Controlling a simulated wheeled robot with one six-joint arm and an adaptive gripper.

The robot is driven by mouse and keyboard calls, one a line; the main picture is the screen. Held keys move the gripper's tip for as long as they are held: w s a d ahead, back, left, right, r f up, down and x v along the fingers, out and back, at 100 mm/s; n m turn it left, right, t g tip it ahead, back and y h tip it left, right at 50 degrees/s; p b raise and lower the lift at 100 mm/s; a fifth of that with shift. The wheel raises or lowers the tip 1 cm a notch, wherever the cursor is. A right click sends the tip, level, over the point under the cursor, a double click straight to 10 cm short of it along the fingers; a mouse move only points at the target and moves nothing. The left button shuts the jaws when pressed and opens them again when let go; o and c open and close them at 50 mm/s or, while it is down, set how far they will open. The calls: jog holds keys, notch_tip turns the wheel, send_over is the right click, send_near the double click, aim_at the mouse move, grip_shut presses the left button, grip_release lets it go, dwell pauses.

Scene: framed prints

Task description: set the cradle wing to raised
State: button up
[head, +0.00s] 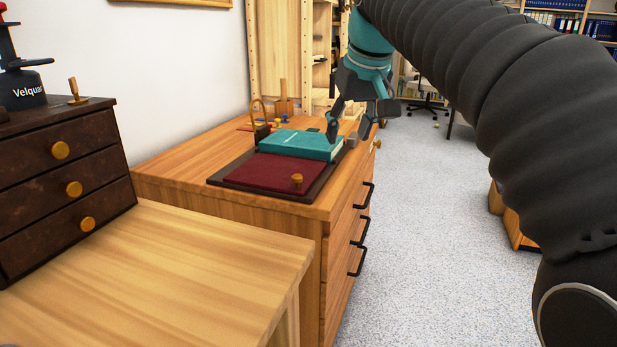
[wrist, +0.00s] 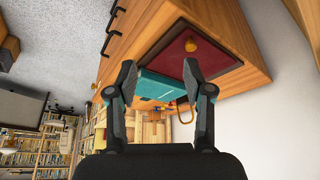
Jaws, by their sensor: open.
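The book cradle (head: 222,178) is a dark flat base on the wooden drawer cabinet. Its near wing (head: 255,172) is a dark red panel lying flat, with a brass knob (head: 297,180) near its right front corner. A teal book (head: 300,144) lies on the cradle behind the red panel. My gripper (head: 356,125) is open and empty above the right end of the book, behind and to the right of the knob. In the wrist view my gripper (wrist: 160,72) has the book (wrist: 160,86) between and beyond its fingers, and the knob (wrist: 191,45) beyond the right fingertip.
A brass hoop (head: 258,108) stands behind the cradle, with small coloured pieces near it. The cabinet (head: 180,172) has black handles on its side. A bare wooden table (head: 150,270) and a dark drawer box (head: 60,180) are nearer, at left.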

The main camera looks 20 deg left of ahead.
aim_at(298, 176)
jog(key=w+a+n, duration=0.2)
jog(key=a, duration=0.6)
jog(key=b+x, duration=0.1)
jog(key=x, duration=0.3)
jog(key=b+x, duration=0.2)
jog(key=x, duration=0.3)
jog(key=b+x, duration=0.2)
jog(key=x, duration=0.2)
jog(key=shift+s+a+f, duration=0.15)
jog(key=shift+s+f, duration=0.15)
grip_shut()
